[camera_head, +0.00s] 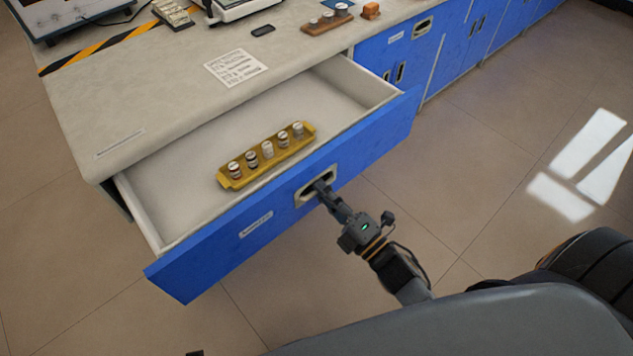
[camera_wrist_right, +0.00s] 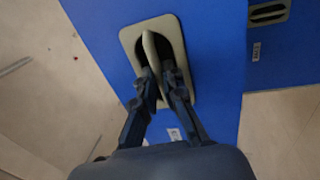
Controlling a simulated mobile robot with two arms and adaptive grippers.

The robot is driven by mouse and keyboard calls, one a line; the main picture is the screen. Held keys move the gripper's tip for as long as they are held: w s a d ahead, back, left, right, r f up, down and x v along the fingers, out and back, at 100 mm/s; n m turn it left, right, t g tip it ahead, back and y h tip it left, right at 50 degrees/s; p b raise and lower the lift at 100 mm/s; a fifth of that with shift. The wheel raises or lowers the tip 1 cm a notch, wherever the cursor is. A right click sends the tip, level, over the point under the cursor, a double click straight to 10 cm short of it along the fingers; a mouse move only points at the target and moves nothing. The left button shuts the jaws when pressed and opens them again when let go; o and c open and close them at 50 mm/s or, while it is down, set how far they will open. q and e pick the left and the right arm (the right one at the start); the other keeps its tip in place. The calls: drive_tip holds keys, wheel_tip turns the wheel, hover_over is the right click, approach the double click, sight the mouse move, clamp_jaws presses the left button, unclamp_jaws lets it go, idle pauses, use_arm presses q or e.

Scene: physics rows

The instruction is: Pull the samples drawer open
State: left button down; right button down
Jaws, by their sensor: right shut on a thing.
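The samples drawer (camera_head: 370,137) has a blue front and a pale inside, and it stands well out from the bench. Its recessed beige handle (camera_head: 304,197) is in the middle of the front. My right gripper (camera_head: 322,187) is at this handle. In the right wrist view, its two dark fingers (camera_wrist_right: 163,80) are shut on the handle's upright grip (camera_wrist_right: 152,50), one on each side. A yellow tray (camera_head: 236,183) with several small capped vials lies inside the drawer. My left gripper is not in view.
The grey bench top (camera_head: 130,105) above holds a paper sheet (camera_head: 235,67), a small dark object (camera_head: 263,30) and a brown vial rack (camera_head: 327,20). More blue cabinets (camera_head: 460,40) run off to the right. The tiled floor before the drawer is clear.

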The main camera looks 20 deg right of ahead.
drive_tip(key=shift+s+d, duration=0.15)
drive_tip(key=shift+s, duration=0.2)
drive_tip(key=c, duration=1.7)
unclamp_jaws()
drive_tip(key=v, duration=1.2)
